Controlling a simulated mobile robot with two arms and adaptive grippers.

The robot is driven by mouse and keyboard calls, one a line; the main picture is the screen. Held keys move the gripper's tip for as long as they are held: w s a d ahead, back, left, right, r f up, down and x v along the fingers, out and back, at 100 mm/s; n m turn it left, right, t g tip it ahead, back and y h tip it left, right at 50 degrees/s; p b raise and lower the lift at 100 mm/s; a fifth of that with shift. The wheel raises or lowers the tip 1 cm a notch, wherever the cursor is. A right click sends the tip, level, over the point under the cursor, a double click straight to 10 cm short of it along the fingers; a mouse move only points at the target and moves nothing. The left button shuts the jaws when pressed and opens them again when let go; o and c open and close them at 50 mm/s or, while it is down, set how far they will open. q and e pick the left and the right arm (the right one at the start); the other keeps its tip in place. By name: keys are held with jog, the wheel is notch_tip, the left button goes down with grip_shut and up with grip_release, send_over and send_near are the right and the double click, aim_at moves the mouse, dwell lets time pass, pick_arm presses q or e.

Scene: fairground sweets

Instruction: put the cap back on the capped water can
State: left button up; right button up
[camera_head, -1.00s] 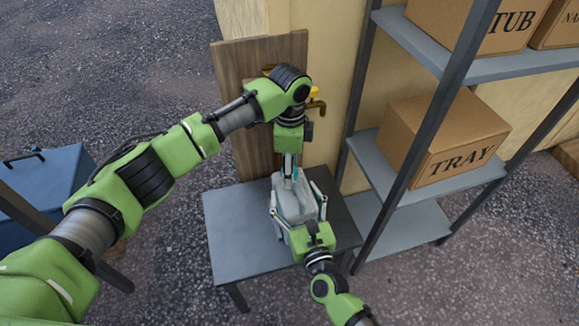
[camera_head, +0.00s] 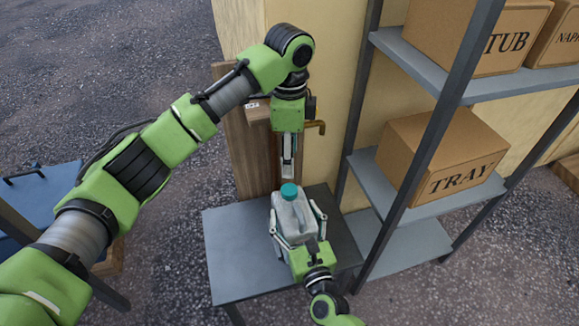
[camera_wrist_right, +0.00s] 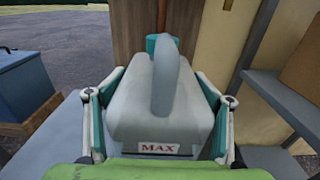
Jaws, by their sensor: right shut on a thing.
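The pale grey water can (camera_head: 293,215) stands upright on the small grey table; the right wrist view shows its handle and "MAX" label (camera_wrist_right: 158,149). The teal cap (camera_head: 289,190) sits on the can's neck; it also shows behind the handle in the right wrist view (camera_wrist_right: 152,44). I cannot tell how tight it is. My right gripper (camera_head: 297,228) is shut on the can body, one finger on each side. My left gripper (camera_head: 288,172) points down just above the cap, apart from it, with nothing visible in it. Its fingers are seen edge-on, so their opening is unclear.
The grey table (camera_head: 232,250) has bare room to the left of the can. A wooden board with a brass tap (camera_head: 316,126) stands behind it. A metal shelf (camera_head: 400,198) with cardboard boxes is close on the right. A blue box (camera_head: 40,195) is at the left.

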aim_at(303, 237)
jog(key=shift+w+d+r, duration=0.1)
jog(key=shift+w+r, duration=0.05)
jog(key=shift+r, duration=0.05)
jog(key=o, duration=2.4)
jog(key=shift+f, duration=0.15)
jog(key=shift+s+f, duration=0.15)
jog(key=shift+s, duration=0.4)
jog(key=v, duration=1.1)
jog(key=shift+d, duration=0.1)
